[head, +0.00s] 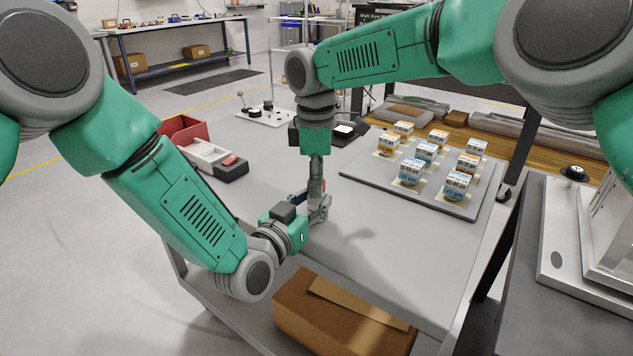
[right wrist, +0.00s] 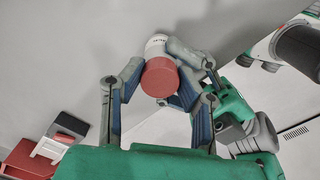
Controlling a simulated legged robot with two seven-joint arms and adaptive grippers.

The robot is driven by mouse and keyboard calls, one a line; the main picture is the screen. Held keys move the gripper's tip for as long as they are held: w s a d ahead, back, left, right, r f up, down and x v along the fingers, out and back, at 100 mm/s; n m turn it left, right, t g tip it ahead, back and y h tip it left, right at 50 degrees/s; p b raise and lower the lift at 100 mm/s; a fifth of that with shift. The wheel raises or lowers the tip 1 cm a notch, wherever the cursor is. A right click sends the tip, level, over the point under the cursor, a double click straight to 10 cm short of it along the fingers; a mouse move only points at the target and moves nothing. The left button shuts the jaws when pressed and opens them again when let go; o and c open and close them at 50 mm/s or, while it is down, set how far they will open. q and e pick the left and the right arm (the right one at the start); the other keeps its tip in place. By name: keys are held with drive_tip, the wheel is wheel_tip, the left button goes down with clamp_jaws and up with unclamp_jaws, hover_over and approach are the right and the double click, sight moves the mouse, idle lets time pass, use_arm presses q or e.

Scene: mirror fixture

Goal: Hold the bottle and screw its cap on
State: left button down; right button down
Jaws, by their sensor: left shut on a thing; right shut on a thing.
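The white bottle (right wrist: 156,44) shows behind its red cap (right wrist: 160,78) in the right wrist view. The cap lines up with the bottle; I cannot tell whether it is seated or how tight it is. My right gripper (head: 317,187) points straight down, and its fingers are shut on the cap from both sides. My left gripper (head: 318,209) comes in low from the left, just below the right one, and is shut on the bottle. In the head view, the fingers of both grippers mostly hide the bottle and cap.
A grey tray (head: 403,182) with several labelled boxes stands on the table (head: 365,262) to the right. A red bin (head: 183,129) and a white-and-grey holder (head: 208,156) are at the left. A cardboard box (head: 340,318) sits below the front edge. Table space around the grippers is clear.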

use_arm(q)
drive_tip(key=shift+s+d, duration=0.1)
drive_tip(key=shift+d, duration=0.05)
use_arm(e)
drive_tip(key=m, duration=0.7)
drive_tip(key=shift+a+m, duration=0.1)
drive_tip(key=shift+m, duration=0.3)
drive_tip(key=m, duration=0.7)
drive_tip(key=shift+w+a, duration=0.1)
drive_tip(key=c, duration=1.2)
unclamp_jaws()
drive_tip(key=shift+r, duration=0.25)
wheel_tip(320, 180, up, 4)
drive_tip(key=shift+r, duration=0.1)
drive_tip(key=shift+c, duration=0.3)
